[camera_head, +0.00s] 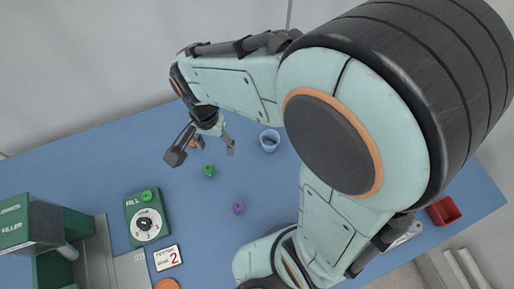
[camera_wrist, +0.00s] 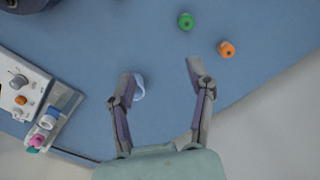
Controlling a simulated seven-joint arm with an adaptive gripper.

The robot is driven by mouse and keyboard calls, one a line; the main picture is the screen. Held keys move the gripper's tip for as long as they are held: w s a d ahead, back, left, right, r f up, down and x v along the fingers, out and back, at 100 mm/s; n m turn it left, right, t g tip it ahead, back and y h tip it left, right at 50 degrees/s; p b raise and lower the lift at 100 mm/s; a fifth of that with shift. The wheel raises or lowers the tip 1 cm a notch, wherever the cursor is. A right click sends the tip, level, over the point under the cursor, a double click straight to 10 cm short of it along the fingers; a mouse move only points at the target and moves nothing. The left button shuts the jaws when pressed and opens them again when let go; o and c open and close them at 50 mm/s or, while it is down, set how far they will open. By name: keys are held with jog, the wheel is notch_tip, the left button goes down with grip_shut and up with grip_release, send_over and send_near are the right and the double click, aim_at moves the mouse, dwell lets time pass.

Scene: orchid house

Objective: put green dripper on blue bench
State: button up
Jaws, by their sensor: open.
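Two small green pieces show in the head view, either of which could be the green dripper. One green piece (camera_head: 209,170) sits on the blue bench (camera_head: 85,155), just below my gripper in the picture. The other green piece (camera_head: 146,195) is on top of a green box with a dial. My gripper (camera_head: 203,152) is open and empty above the bench. In the wrist view its fingertips (camera_wrist: 160,70) are wide apart. A green piece (camera_wrist: 186,21) lies on the bench ahead of them, beside an orange piece (camera_wrist: 227,49).
A pale blue cup (camera_head: 269,140) is near the left finger in the wrist view. A purple piece (camera_head: 238,208), green dial box (camera_head: 148,226), number card (camera_head: 168,257) and red bin (camera_head: 443,211) are around. A rack (camera_wrist: 47,122) holds coloured pieces.

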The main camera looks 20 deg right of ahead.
jog(key=s+d+r+n, duration=0.3)
jog(key=s, duration=0.3)
jog(key=s+d+r+n, duration=0.2)
jog(key=s+r+n, duration=0.1)
jog(key=s, duration=0.3)
jog(key=shift+s+d+r+n+y, duration=0.25)
jog(key=shift+d+n+y, duration=0.15)
jog(key=shift+n, duration=0.4)
